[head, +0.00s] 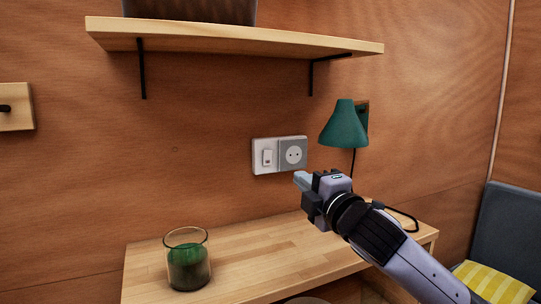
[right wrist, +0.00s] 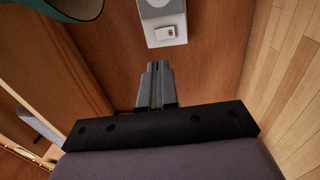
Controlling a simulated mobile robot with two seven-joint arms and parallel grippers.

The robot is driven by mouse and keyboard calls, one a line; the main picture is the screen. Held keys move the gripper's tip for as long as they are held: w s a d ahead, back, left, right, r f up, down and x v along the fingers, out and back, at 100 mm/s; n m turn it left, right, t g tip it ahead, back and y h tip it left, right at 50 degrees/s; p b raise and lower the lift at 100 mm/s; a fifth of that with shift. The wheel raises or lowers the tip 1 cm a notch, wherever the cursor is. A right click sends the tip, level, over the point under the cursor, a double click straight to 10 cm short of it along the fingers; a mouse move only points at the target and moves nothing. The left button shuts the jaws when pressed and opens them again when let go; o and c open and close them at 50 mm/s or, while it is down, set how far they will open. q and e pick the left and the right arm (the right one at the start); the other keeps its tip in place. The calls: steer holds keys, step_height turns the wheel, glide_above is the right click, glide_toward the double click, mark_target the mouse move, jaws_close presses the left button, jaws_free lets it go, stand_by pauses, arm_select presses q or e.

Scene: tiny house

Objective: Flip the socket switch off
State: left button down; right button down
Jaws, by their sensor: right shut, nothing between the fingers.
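The socket plate (head: 280,155) is on the wooden wall above the table. Its white rocker switch (head: 267,157) is on the left half and a round grey outlet (head: 293,155) is on the right half. My right gripper (head: 301,180) is shut and empty, just below and in front of the plate in the head view, and looks apart from it. In the right wrist view the switch (right wrist: 166,32) shows beyond the closed fingertips (right wrist: 157,66), with a visible gap in the picture. My left gripper is in neither view.
A green lamp (head: 345,125) hangs on the wall right of the plate. A wooden shelf (head: 235,39) juts out above. A glass with green contents (head: 187,262) stands on the wooden table (head: 265,255). A yellow cushion (head: 492,285) is at lower right.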

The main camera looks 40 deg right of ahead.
mark_target(270, 152)
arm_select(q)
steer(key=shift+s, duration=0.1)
arm_select(e)
steer(key=shift+s+a, duration=0.1)
steer(key=shift+s, duration=0.05)
